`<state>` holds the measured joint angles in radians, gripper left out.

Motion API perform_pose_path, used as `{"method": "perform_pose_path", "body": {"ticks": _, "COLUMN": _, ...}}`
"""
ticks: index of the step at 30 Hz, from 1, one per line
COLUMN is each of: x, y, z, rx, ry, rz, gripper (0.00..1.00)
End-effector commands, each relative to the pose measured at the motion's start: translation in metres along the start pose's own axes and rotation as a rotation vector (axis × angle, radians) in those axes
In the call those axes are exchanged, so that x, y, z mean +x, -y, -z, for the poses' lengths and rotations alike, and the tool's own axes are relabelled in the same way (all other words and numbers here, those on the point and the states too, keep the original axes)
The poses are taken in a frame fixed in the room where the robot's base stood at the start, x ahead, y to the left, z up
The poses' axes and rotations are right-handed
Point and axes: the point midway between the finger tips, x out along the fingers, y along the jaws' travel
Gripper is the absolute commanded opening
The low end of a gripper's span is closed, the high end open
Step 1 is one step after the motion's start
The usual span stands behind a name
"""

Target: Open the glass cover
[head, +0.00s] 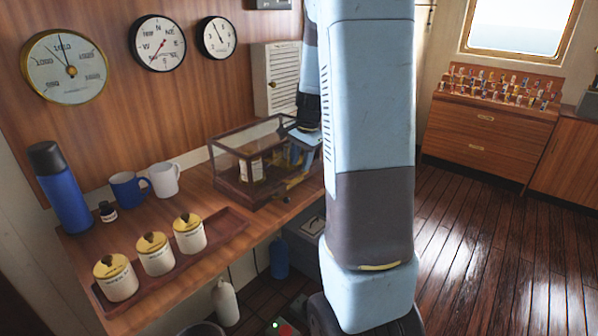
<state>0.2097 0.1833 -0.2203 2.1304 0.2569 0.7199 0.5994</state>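The glass cover (243,138) has a dark wooden frame with clear panes and sits on a wooden base on the desk. It looks shut, though its right end is hidden by my arm. A pale labelled object (257,169) shows inside, behind the glass.
Gauges hang on the wall behind. A white louvred box (275,78) stands behind the case. Open floor lies right.

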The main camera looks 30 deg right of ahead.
Motion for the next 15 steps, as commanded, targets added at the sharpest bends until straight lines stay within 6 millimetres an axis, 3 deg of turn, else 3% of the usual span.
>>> {"method": "perform_pose_path", "body": {"ticks": 6, "x": 0.03, "y": -0.001, "z": 0.001, "rx": 0.001, "ry": 0.001, "rz": -0.002, "gripper": 0.35}}
{"method": "perform_pose_path", "body": {"ticks": 15, "x": 0.043, "y": 0.0, "z": 0.001, "rx": 0.001, "ry": 0.0, "rz": 0.0, "gripper": 0.35}}
